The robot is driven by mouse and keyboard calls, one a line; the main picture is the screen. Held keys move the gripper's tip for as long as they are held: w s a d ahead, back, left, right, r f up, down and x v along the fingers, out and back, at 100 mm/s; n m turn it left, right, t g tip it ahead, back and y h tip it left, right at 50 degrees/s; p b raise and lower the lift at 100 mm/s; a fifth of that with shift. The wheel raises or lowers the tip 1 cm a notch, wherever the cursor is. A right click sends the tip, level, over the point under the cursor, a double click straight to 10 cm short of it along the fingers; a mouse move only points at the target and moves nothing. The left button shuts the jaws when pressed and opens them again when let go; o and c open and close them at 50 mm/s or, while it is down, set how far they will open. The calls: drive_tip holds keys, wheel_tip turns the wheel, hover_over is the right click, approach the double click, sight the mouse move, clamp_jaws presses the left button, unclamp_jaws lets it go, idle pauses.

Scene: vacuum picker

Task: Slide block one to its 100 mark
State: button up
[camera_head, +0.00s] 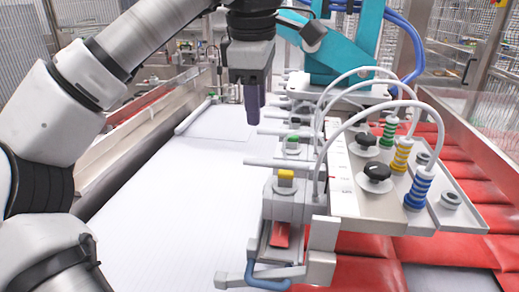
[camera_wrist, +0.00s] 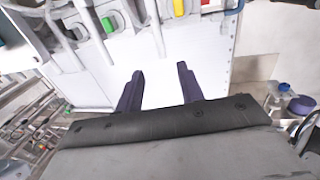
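A block with a yellow top (camera_head: 286,176) sits nearest on the slide assembly at the right of the white bed. A block with a green top (camera_head: 293,141) sits behind it. The wrist view shows the yellow top (camera_wrist: 179,8) and green top (camera_wrist: 108,24) at its upper edge. I cannot tell which is block one. A white scale strip (camera_head: 338,165) with red marks runs beside them; its numbers are too small to read. My gripper (camera_head: 253,121) hangs above the bed, left of and behind the blocks. In the wrist view its purple fingers (camera_wrist: 160,70) are apart and empty.
Horizontal rods stick out left from the blocks. White hoses arch over a grey plate (camera_head: 460,212) with black knobs and blue, yellow and green bellows cups. A teal arm (camera_head: 345,55) stands behind. The white bed (camera_head: 170,220) is clear at left; red padding lies at right.

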sight(260, 159)
drive_tip(key=f, duration=0.3)
drive_tip(key=w+f+p, duration=0.1)
drive_tip(key=f, duration=0.3)
drive_tip(key=w+f, duration=0.1)
drive_tip(key=f, duration=0.3)
drive_tip(key=shift+w+d+f, duration=0.1)
drive_tip(key=shift+d, duration=0.15)
drive_tip(key=shift+c, duration=0.4)
clamp_jaws()
